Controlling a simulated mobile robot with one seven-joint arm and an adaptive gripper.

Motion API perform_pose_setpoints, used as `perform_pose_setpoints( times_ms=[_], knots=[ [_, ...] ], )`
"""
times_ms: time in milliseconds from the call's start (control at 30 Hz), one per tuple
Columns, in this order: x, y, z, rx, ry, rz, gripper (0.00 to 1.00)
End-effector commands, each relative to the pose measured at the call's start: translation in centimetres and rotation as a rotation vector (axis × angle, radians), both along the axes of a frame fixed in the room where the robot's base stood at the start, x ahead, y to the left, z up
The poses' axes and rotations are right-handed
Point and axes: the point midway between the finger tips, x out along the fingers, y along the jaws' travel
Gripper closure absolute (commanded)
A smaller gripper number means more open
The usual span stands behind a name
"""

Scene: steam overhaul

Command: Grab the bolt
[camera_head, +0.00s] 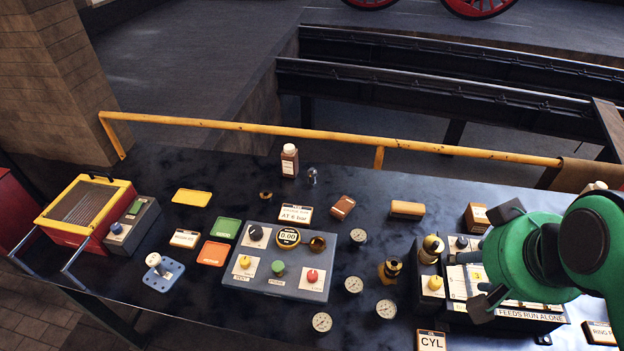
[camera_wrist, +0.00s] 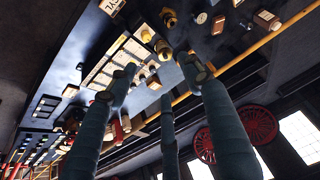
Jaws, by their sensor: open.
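I cannot make out a bolt for certain. A small silver upright piece (camera_head: 312,176) stands at the back of the bench and may be one; it is too small to tell. A pale knob-headed part (camera_head: 155,262) stands on a blue plate (camera_head: 163,278) at the front left. My gripper (camera_head: 494,255) is at the right of the bench, over the feed panel, far from both. In the wrist view, its teal fingers (camera_wrist: 160,82) are spread with nothing between them. My green wrist hides part of the panel.
A grey test box (camera_head: 310,283) with knobs stands mid-bench. A red and yellow box (camera_head: 88,213) stands at left. A yellow rail (camera_head: 300,131) runs along the back edge.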

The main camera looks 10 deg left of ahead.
Motion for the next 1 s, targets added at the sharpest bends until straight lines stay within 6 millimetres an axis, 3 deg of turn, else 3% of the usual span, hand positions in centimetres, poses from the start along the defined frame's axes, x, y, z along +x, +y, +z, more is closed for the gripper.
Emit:
perform_pose_setpoints(
  times_ms=[167, 367, 700, 1000],
  knots=[
    [2.0, 0.4, 0.7, 0.000, 0.006, 0.009, 0.50],
    [6.1, 1.4, 1.8, 0.000, 0.015, 0.026, 0.50],
    [14.9, 4.2, 2.6, -0.002, 0.029, 0.059, 0.50],
    [22.8, 7.7, 1.7, -0.003, 0.042, 0.089, 0.50]
  ],
)
